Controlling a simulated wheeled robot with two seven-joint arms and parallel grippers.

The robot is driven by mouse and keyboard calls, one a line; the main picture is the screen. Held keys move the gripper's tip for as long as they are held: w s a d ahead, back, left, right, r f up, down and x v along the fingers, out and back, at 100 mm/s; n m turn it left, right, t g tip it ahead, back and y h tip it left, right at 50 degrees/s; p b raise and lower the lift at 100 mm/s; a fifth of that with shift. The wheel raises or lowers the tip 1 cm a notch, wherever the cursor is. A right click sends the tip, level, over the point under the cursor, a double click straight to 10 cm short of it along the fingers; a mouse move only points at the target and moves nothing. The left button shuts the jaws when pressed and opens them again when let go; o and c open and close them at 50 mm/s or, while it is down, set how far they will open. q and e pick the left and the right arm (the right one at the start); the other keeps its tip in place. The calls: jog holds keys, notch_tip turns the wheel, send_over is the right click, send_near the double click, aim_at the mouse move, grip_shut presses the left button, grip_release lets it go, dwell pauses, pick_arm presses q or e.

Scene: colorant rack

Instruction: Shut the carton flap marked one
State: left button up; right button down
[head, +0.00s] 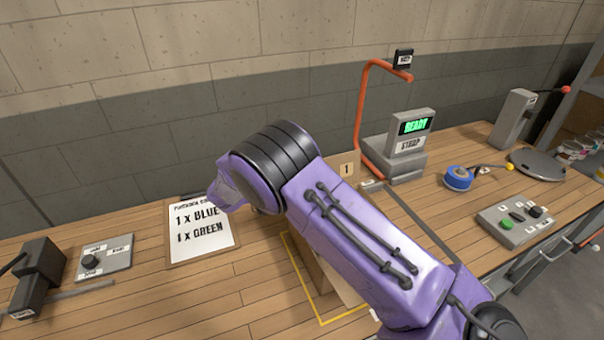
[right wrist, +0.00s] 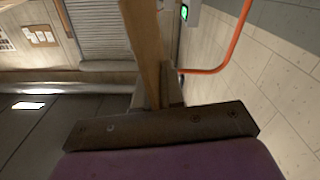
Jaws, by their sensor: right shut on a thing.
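The carton (head: 318,272) stands on the wooden bench, largely hidden behind my right arm. Its flap marked 1 (head: 347,168) stands raised on the far side, with only its upper part showing past the arm. In the right wrist view a brown cardboard flap (right wrist: 145,45) shows nearly edge-on, running down to my right gripper (right wrist: 158,97). The gripper is shut on this flap. My arm hides that gripper in the head view. The other flaps are mostly hidden. My left gripper is not in view.
A strap machine with a READY screen (head: 414,126) and an orange arched pole (head: 361,100) stands behind the carton. An order board (head: 201,231) lies to the left. A button box (head: 515,222) and blue tape roll (head: 458,178) are to the right.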

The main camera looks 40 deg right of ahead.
dwell(0.5)
jog(key=c, duration=1.3)
grip_release()
jog(key=shift+r, duration=0.1)
jog(key=b+v, duration=0.3)
jog(key=v, duration=0.7)
jog(key=shift+a+b, duration=0.3)
jog(key=shift+b, duration=0.05)
